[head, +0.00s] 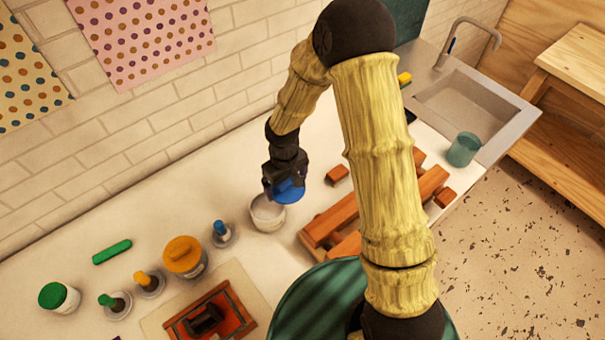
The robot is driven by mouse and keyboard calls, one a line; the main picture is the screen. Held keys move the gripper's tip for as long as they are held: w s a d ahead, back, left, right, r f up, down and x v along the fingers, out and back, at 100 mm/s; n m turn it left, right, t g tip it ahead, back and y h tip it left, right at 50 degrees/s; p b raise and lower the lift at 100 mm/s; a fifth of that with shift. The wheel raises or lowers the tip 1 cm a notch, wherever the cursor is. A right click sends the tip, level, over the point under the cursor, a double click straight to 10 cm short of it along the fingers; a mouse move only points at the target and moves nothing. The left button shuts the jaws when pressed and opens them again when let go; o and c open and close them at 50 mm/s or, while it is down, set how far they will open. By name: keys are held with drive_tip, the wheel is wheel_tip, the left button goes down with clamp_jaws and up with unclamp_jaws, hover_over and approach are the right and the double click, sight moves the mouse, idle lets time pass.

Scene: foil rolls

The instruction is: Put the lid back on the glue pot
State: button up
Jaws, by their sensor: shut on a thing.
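My gripper (281,184) is shut on a blue lid (290,192). It holds the lid above and slightly right of an open whitish pot (267,214) on the worktop. The pot stands upright, and its open top faces up. The lid looks roughly level and apart from the pot, though the exact gap between them is hard to tell. The fingertips are small and dark, partly hidden against the lid. Other lidded pots stand to the left, one with an orange lid (182,254) and one with a green lid (52,295).
Small bottles with blue (220,228), yellow (142,278) and green (106,300) tops stand left of the pot. Reddish wooden blocks (335,220) lie to its right, partly behind my arm. A sink (465,100) and a teal cup (463,149) are at right.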

drive_tip(key=s+a+r+p, duration=0.2)
drive_tip(key=a, duration=0.4)
drive_tip(key=shift+s+r, duration=0.25)
drive_tip(key=shift+r, duration=0.05)
drive_tip(key=shift+f, duration=0.2)
drive_tip(key=shift+f+b, duration=2.1)
drive_tip(key=shift+f, duration=0.95)
drive_tip(key=shift+f+b, duration=0.15)
drive_tip(key=shift+b, duration=0.15)
drive_tip(key=o, duration=0.6)
drive_tip(key=shift+o, duration=0.2)
